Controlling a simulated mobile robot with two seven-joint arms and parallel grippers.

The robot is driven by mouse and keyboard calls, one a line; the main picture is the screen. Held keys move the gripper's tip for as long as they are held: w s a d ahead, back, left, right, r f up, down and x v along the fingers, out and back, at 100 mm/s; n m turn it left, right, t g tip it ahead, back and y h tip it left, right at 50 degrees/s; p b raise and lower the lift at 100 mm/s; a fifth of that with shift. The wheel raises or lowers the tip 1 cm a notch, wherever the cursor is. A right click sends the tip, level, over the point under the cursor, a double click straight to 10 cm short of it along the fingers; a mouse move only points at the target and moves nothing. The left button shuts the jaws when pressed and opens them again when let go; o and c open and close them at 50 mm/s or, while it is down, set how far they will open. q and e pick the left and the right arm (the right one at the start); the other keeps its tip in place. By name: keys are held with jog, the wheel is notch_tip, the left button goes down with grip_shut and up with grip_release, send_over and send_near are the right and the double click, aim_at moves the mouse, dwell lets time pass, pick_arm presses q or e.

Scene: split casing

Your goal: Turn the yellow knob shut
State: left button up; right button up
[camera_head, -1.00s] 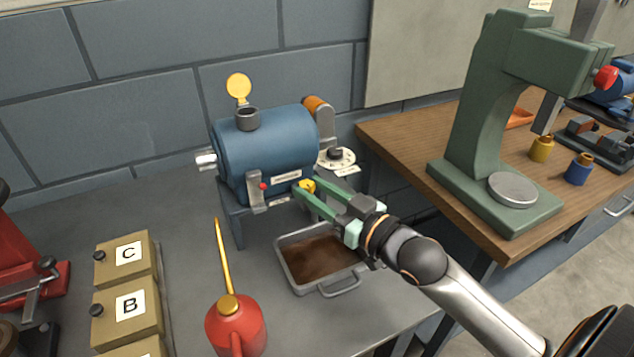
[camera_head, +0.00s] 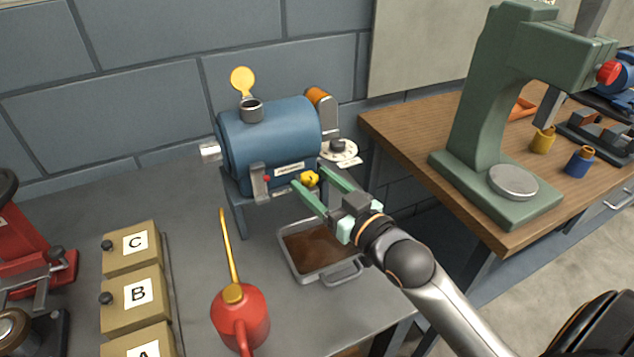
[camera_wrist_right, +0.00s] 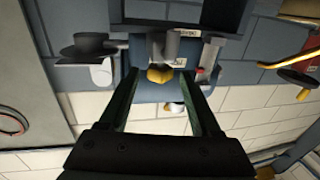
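The yellow knob (camera_head: 310,179) sticks out from the lower front of the blue cylindrical casing (camera_head: 270,140). It also shows in the right wrist view (camera_wrist_right: 160,74), near the middle. My right gripper (camera_head: 308,176) is open, with its two green fingers on either side of the knob. In the right wrist view (camera_wrist_right: 159,74) there is a gap between the knob and each finger. I cannot tell from the knob's shape whether it is turned shut. My left gripper is not in view.
A grey tray of brown liquid (camera_head: 350,275) stands below the casing. A red oil can (camera_head: 240,318) and lettered boxes (camera_head: 120,262) stand to the left. A white dial (camera_head: 345,153) is right of the casing. A green press (camera_head: 480,130) stands on the wooden bench.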

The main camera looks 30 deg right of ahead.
jog(key=shift+s, duration=0.15)
jog(key=s, duration=0.4)
jog(key=s+d+p, duration=0.1)
jog(key=s, duration=0.3)
jog(key=s+d+p, duration=0.1)
jog(key=s, duration=0.3)
dwell(0.7)
